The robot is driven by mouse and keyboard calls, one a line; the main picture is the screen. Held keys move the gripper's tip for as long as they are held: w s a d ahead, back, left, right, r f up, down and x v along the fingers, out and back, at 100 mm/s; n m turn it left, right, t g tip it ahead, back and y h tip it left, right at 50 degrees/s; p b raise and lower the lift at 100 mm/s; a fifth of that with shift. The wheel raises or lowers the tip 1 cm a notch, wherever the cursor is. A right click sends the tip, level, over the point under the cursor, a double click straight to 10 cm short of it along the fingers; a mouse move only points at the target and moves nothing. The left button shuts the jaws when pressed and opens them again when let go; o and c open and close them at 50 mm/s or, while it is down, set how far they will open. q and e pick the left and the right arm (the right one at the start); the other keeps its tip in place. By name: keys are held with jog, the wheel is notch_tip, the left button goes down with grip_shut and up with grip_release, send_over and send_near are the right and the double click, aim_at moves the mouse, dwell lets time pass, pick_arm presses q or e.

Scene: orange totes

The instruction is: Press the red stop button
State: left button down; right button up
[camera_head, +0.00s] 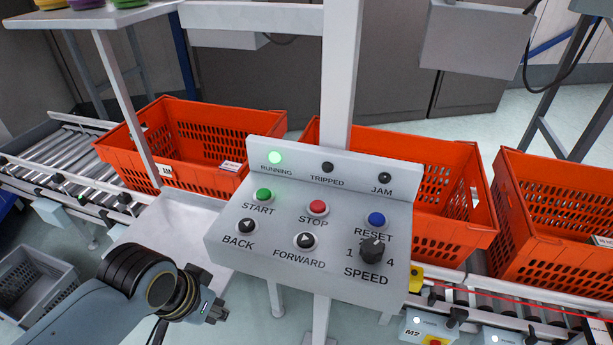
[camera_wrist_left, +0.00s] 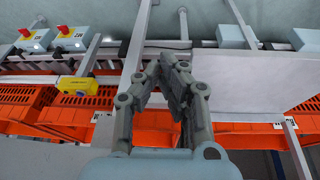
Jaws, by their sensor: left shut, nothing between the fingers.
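The red stop button (camera_head: 317,208) is a round cap in the middle of the top row on the grey sloped control panel (camera_head: 225,240), above the label STOP. Nothing covers it in the head view. The green RUNNING lamp (camera_head: 275,157) is lit. My left gripper (camera_head: 218,314) is low and left of the panel, below its front edge and apart from it. In the left wrist view my left gripper (camera_wrist_left: 172,62) shows with its fingers together and nothing between them. The stop button does not show in that view. My right gripper is not in view.
Green start (camera_head: 263,194) and blue reset (camera_head: 376,219) buttons flank stop; black back, forward buttons and the speed knob (camera_head: 372,247) sit below. A post (camera_head: 340,70) rises behind the panel. Orange totes (camera_head: 200,180) stand on the conveyor behind. A grey crate (camera_head: 35,285) is at lower left.

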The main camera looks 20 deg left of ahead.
aim_at(316, 202)
pick_arm(q)
notch_tip(316, 202, up, 16)
jog(key=w+d+r+p, duration=0.1)
jog(key=d+p, duration=0.1)
jog(key=p, duration=0.3)
jog(key=w+d+r+h, duration=0.1)
jog(key=w, duration=0.2)
jog(key=w+d+r+t+h+p, duration=0.1)
jog(key=w+d, duration=0.1)
jog(key=w, duration=0.1)
jog(key=w+d+r+h, duration=0.1)
jog(key=w, duration=0.2)
jog(key=shift+w+d+r+t, duration=0.2)
jog(key=shift+w+d+t, duration=0.05)
jog(key=shift+d+t, duration=0.15)
jog(key=w+d+r+t+h+p, duration=0.1)
jog(key=w+d+r+h+p, duration=0.1)
jog(key=w+d+r, duration=0.2)
jog(key=w+r, duration=0.2)
jog(key=w, duration=0.2)
jog(key=shift+d+r+h, duration=0.4)
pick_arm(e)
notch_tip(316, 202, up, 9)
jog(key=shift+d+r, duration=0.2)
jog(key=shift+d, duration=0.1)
pick_arm(q)
jog(key=shift+f, duration=0.1)
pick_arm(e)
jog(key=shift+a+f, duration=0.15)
